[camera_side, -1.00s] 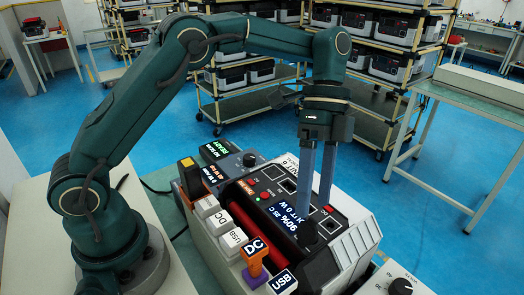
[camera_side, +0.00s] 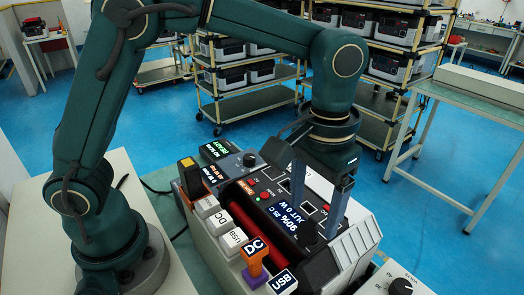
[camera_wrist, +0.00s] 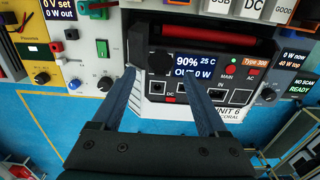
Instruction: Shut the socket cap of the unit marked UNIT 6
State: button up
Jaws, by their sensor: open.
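The unit marked UNIT 6 (camera_wrist: 228,112) is a light grey and dark power station with a lit display reading 90% and OUT 0 W (camera_wrist: 195,67). In the side view the unit (camera_side: 362,242) stands on the bench below my gripper. A dark round piece (camera_wrist: 155,63), perhaps the socket cap, shows left of the display in the wrist view; I cannot tell its hinge position. My gripper (camera_wrist: 160,74) is open and empty, its two blue fingers either side of the panel's port area. In the side view my gripper (camera_side: 317,214) is low over the panel, tilted; contact is unclear.
A red handle bar (camera_wrist: 205,31) runs along the unit beyond the display. A test box with knobs (camera_wrist: 75,50) is left in the wrist view. Shelving (camera_side: 225,85) stands behind.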

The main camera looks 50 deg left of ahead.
aim_at(311, 222)
jog(key=shift+f, duration=1.8)
grip_shut()
jog(key=shift+w+f+g, duration=0.15)
jog(key=shift+w+g, duration=0.15)
jog(key=shift+g, duration=0.35)
jog(key=shift+w+f+g, duration=0.15)
jog(key=shift+w+g, duration=0.1)
jog(key=shift+g, duration=0.4)
jog(key=shift+w+f+g, duration=0.15)
jog(key=shift+w+g, duration=0.05)
jog(key=shift+g, duration=0.8)
grip_release()
